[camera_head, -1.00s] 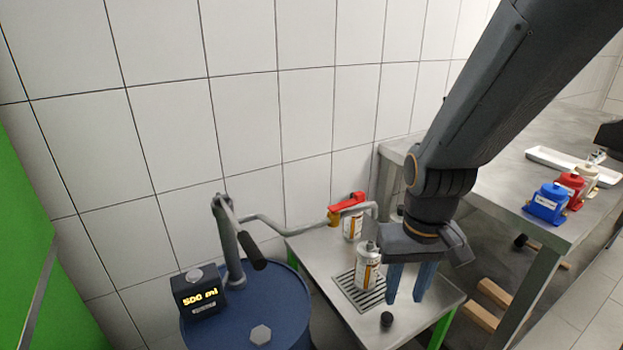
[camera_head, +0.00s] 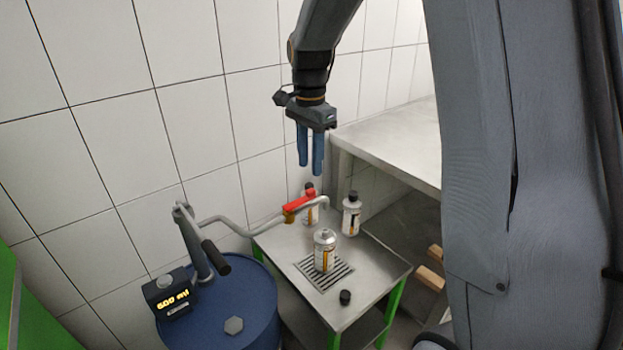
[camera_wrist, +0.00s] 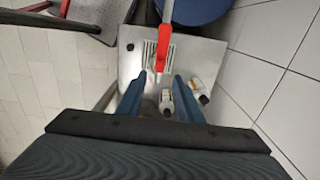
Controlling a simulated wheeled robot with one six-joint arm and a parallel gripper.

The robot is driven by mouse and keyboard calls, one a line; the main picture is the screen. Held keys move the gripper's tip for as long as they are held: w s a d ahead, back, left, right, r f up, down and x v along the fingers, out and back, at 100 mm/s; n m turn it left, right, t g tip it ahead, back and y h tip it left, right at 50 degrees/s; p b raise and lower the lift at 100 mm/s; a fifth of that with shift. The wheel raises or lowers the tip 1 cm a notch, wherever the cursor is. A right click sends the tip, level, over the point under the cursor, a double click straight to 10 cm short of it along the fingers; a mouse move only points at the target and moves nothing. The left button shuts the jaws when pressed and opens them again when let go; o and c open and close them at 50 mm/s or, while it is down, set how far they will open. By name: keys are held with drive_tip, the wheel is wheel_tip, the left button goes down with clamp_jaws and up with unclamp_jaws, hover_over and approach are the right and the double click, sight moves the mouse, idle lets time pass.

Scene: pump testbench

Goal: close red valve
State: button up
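The red valve handle (camera_head: 299,199) sits on a brass body on the grey pipe (camera_head: 240,231) running from the blue drum. The handle lies roughly along the pipe. My gripper (camera_head: 311,168) hangs above the valve, fingers pointing down, open and empty. In the wrist view the red handle (camera_wrist: 160,54) shows ahead of and between the spread fingertips (camera_wrist: 159,82), apart from them. An uncapped bottle (camera_head: 325,253) stands upright on the grating near the pipe's outlet.
A black cap (camera_head: 345,297) lies in front. A larger table (camera_head: 395,145) stands behind right.

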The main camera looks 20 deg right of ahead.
sight(310, 190)
wheel_tip(310, 190, down, 8)
drive_tip(key=shift+r+p, duration=0.2)
drive_tip(key=shift+p, duration=0.8)
clamp_jaws()
